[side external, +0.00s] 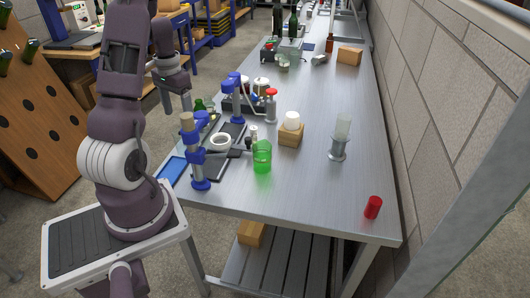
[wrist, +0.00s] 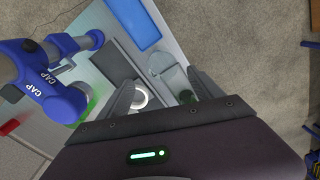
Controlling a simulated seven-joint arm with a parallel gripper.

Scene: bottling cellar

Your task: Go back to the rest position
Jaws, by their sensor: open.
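My gripper (wrist: 160,78) is open in the wrist view, its two dark fingers apart with nothing held between them. The fingers point over the near left end of the metal bench (side external: 320,200). A white ring-shaped piece (wrist: 140,97) and a clear glass vessel (wrist: 165,72) show beyond and between the fingers; they look apart from the jaws, though the depth is hard to judge. In the side view my arm rises at the left of the bench and its wrist hangs beside the bench; the fingertips are not clear there. The rest position is not marked in either view.
A blue capping device marked CAP (wrist: 50,80) stands close left of the fingers. On the bench are a green glass (side external: 262,157), a wooden block (side external: 290,136), a glass cylinder on a stand (side external: 339,148), a red cup (side external: 373,207) and a blue tray (side external: 172,170). The front right is mostly clear.

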